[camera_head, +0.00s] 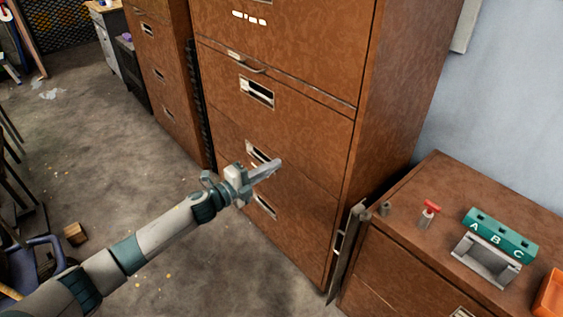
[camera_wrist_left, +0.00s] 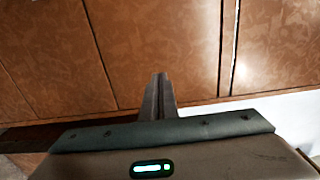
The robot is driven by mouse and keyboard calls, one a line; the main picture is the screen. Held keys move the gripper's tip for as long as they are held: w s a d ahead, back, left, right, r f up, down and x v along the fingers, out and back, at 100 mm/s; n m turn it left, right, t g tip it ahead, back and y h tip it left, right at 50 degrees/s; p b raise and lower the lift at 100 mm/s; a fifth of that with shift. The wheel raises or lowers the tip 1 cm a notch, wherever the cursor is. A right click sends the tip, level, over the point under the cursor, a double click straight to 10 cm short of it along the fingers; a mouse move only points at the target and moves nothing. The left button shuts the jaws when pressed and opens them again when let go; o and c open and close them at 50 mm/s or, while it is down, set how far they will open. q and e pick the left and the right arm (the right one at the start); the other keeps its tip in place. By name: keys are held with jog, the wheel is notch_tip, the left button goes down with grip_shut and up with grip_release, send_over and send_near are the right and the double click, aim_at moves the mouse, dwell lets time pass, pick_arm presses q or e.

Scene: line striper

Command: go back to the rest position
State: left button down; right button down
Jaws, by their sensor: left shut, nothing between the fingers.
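My left arm reaches in from the lower left in the head view. Its gripper (camera_head: 272,168) is shut and empty, in front of the tall brown filing cabinet (camera_head: 300,130). In the left wrist view the closed fingers (camera_wrist_left: 157,97) point at brown cabinet fronts, with nothing between them. My right gripper is not in view.
A low brown cabinet (camera_head: 400,225) stands at the right. On it are a red-handled tool (camera_head: 430,210), a green-topped holder marked A B C (camera_head: 500,235) and an orange bin (camera_head: 550,296). A wooden block (camera_head: 75,234) lies on the floor at left.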

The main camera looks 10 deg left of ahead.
pick_arm(q)
jog(key=shift+s+a, duration=0.2)
jog(key=shift+s, duration=0.1)
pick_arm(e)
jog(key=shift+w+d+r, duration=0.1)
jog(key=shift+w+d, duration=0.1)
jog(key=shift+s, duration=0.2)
